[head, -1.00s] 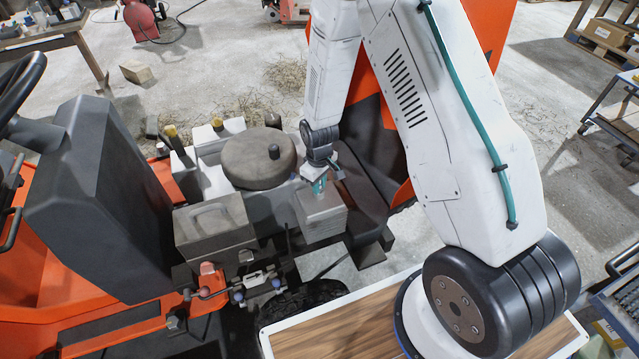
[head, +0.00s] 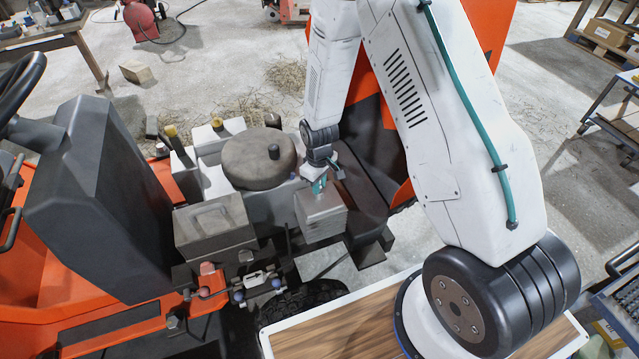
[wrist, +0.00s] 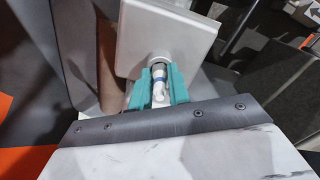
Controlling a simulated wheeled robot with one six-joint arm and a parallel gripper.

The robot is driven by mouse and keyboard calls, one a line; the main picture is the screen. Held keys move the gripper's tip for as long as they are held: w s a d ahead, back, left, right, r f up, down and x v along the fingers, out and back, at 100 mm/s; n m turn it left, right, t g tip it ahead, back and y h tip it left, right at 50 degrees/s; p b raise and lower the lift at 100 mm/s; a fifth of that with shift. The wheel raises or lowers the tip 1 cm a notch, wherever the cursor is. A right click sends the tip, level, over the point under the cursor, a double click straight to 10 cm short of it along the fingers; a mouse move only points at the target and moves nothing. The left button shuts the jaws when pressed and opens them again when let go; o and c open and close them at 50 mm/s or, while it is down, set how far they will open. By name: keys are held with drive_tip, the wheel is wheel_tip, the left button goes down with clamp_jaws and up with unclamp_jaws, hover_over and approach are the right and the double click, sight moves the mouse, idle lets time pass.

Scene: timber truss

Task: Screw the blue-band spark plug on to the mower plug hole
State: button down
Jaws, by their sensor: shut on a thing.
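The spark plug (wrist: 158,82), white with a blue band, is between the teal fingers of my gripper (wrist: 158,74) in the wrist view. My gripper is shut on it. The plug's far end points into a round collar (wrist: 158,57) on the face of a pale grey block on the mower engine. The plug looks roughly in line with the collar; how deep it sits is hidden. In the head view, my gripper (head: 319,186) is at the top of the grey block (head: 321,222), and the plug cannot be made out.
The mower's round engine cover (head: 257,160) and a grey box (head: 214,226) stand left of the block. Orange bodywork (head: 365,110) rises behind my arm. A wood-topped table (head: 350,325) is at the front.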

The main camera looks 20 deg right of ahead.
drive_tip(key=m, duration=0.9)
drive_tip(key=shift+m, duration=0.4)
drive_tip(key=m, duration=0.4)
drive_tip(key=shift+m, duration=1.6)
drive_tip(key=m, duration=0.2)
drive_tip(key=shift+w+m, duration=0.1)
drive_tip(key=shift+m, duration=0.2)
drive_tip(key=m, duration=1.2)
